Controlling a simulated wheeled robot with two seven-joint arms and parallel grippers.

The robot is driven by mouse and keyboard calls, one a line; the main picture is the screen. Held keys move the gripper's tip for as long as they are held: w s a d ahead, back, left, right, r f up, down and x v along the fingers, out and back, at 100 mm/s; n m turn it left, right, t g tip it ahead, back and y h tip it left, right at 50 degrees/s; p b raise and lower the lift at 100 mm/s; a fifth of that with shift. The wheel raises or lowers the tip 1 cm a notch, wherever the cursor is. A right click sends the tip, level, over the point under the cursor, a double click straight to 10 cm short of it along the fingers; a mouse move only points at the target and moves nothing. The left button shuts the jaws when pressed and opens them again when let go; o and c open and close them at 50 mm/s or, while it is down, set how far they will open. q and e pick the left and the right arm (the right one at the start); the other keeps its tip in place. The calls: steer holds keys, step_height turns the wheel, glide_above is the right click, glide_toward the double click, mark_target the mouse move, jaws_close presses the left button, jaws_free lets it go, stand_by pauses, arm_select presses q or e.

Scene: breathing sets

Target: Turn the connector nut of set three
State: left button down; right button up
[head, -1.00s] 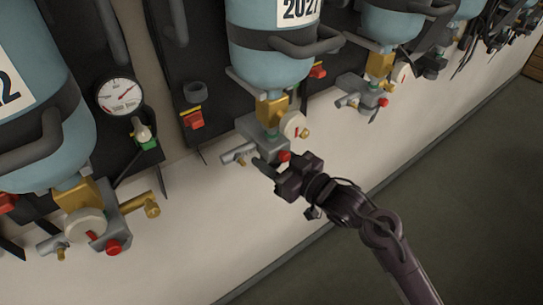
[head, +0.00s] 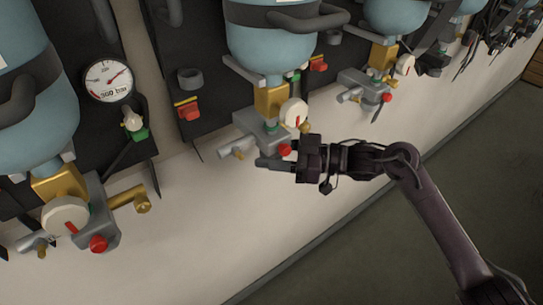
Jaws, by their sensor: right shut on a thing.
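The set (head: 272,45) at the middle has a blue cylinder, a brass valve block (head: 271,98), a white hand wheel (head: 294,112) with a red mark and a grey regulator body (head: 252,128). A red round knob (head: 285,150) sits low on that body. My right gripper (head: 276,161) comes in from the right, lies about level below the body and is shut at its lower end, beside the red knob. The fingers hide most of the part they hold, which I take for the connector nut. No set number is readable. My left gripper is not in view.
A similar set (head: 66,215) hangs at the lower left, with a pressure gauge (head: 108,82) above it. Another set (head: 382,55) hangs to the right.

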steer(key=shift+r, duration=0.1)
steer(key=o, duration=1)
steer(key=d+b, duration=0.1)
steer(key=d, duration=0.1)
steer(key=d+b, duration=0.1)
steer(key=d, duration=0.2)
steer(key=s+d+b, duration=0.1)
steer(key=d, duration=0.1)
steer(key=shift+d, duration=0.35)
